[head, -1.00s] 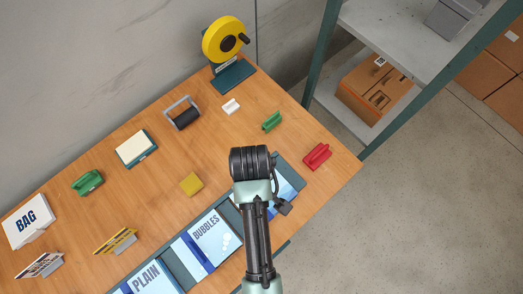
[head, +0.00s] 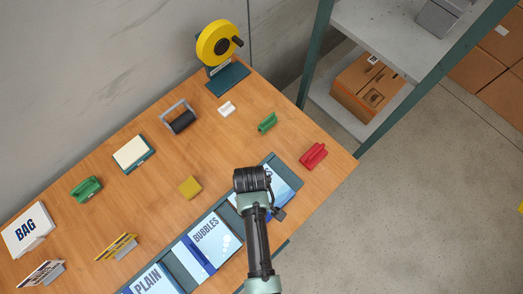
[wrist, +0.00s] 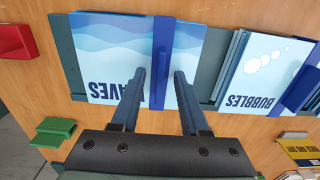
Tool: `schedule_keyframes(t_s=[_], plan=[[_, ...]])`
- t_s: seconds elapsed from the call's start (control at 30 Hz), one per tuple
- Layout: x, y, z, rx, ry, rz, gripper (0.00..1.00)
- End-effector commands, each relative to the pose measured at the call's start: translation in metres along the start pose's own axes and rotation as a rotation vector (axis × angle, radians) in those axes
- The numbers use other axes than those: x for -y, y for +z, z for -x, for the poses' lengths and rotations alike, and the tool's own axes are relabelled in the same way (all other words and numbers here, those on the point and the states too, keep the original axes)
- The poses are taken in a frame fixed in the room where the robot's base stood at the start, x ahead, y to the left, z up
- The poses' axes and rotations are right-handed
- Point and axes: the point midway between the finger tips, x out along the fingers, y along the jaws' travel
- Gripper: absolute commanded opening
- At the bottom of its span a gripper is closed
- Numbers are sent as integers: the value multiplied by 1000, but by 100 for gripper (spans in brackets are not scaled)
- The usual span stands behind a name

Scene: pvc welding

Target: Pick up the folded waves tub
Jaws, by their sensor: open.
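The folded waves tub is a flat light-blue panel (wrist: 110,45) with wave bands, lettering partly hidden by a finger, and a dark blue strip. It lies on the teal rack at the top of the wrist view. In the head view the waves tub (head: 283,186) shows partly from behind my arm, at the right end of the rack. My gripper (wrist: 160,72) is open and empty in the wrist view, its two fingers reaching over the panel and the blue strip. I cannot tell how far above the tub the fingers are. In the head view my arm hides the fingers.
The bubbles tub (head: 207,240) and plain tub (head: 152,281) lie on the same rack. A red holder (head: 313,156), a green holder (head: 267,122) and a yellow block (head: 190,187) stand nearby. A yellow tape dispenser (head: 217,43) is at the back. A shelf (head: 372,30) stands beyond the table.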

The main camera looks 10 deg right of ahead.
Motion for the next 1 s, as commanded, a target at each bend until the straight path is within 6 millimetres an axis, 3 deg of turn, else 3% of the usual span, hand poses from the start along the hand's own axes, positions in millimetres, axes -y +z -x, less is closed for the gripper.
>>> schedule_keyframes(t_s=[0.07, 0.3, 1.0], plan=[[0, 0, 0, 0, 0, 0, 41], [0, 0, 0, 0, 0, 0, 0], [0, 0, 1, 0, 0, 0, 0]])
